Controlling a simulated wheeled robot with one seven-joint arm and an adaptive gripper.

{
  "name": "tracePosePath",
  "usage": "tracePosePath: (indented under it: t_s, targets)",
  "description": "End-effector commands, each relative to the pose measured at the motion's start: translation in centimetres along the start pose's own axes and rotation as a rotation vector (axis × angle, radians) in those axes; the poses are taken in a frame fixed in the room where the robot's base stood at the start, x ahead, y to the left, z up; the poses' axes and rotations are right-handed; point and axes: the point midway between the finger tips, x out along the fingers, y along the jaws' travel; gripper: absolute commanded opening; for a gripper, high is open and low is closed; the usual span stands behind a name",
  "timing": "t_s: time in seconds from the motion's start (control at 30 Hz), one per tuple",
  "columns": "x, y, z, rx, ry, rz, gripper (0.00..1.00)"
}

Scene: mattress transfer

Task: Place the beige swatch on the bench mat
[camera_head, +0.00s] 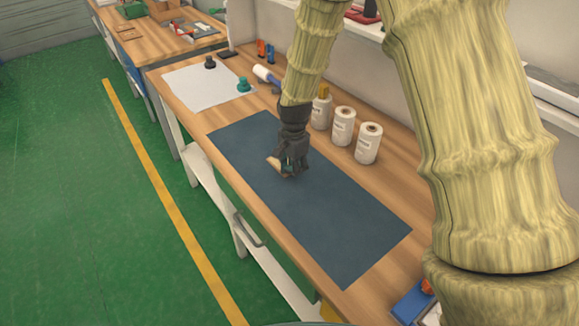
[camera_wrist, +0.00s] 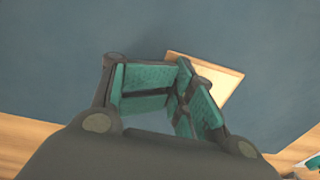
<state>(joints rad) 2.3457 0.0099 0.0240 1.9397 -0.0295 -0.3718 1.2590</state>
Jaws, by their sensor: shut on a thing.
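The beige swatch (camera_wrist: 207,80) is a small flat light-tan square in the wrist view. Part of it is hidden behind the fingers. In the head view a bit of the swatch (camera_head: 274,163) shows at the left of my gripper (camera_head: 287,171). My gripper also shows in the wrist view (camera_wrist: 180,98), with teal finger pads, and it is shut on the swatch. The dark blue bench mat (camera_head: 335,215) lies on the wooden bench, below my gripper. It fills much of the wrist view (camera_wrist: 60,60). I cannot tell whether the swatch touches the mat.
Several white rolls, among them one (camera_head: 368,144), stand behind the mat. A pale sheet (camera_head: 203,88) with a teal-knobbed item (camera_head: 243,84) lies on the bench at the left. A blue box (camera_head: 410,303) is at the lower right. Most of the mat is clear.

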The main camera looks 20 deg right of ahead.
Motion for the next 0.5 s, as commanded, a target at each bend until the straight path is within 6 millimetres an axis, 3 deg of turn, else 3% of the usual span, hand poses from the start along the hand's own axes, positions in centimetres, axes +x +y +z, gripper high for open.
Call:
tracePosePath:
  t_s: [0.27,0.3,0.47,0.5]
  targets:
    - [0.12,0.02,-0.06,0.001,0.000,-0.001,0.05]
    - [0.16,0.02,-0.06,0.001,0.000,-0.001,0.25]
    - [0.14,0.02,-0.06,0.001,0.000,-0.001,0.55]
    - [0.14,0.02,-0.05,0.001,0.000,-0.001,0.57]
